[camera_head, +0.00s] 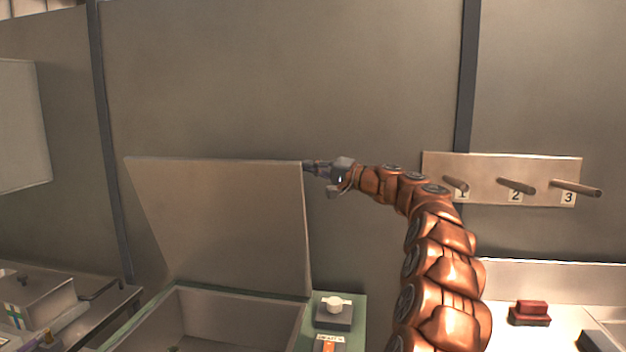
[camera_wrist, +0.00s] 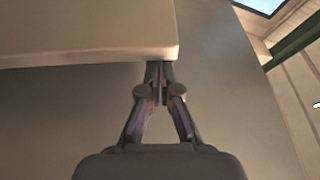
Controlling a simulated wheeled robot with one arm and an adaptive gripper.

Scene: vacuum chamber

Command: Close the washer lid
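The washer lid (camera_head: 225,220) is a flat beige panel. It stands raised, tilted back, above the open washer tub (camera_head: 240,317) with its green rim. My gripper (camera_head: 309,168) is at the lid's upper right corner in the head view. In the wrist view the lid (camera_wrist: 85,30) fills the upper left, and my gripper (camera_wrist: 158,68) has its fingertips close together just at the lid's corner. No object shows between the fingertips. I cannot tell whether they touch the lid.
A knob (camera_head: 335,306) sits on the green panel right of the tub. A board with numbered pegs (camera_head: 500,180) hangs on the wall at right. A red block (camera_head: 531,309) stands on the right counter. A grey box (camera_head: 36,298) is at left.

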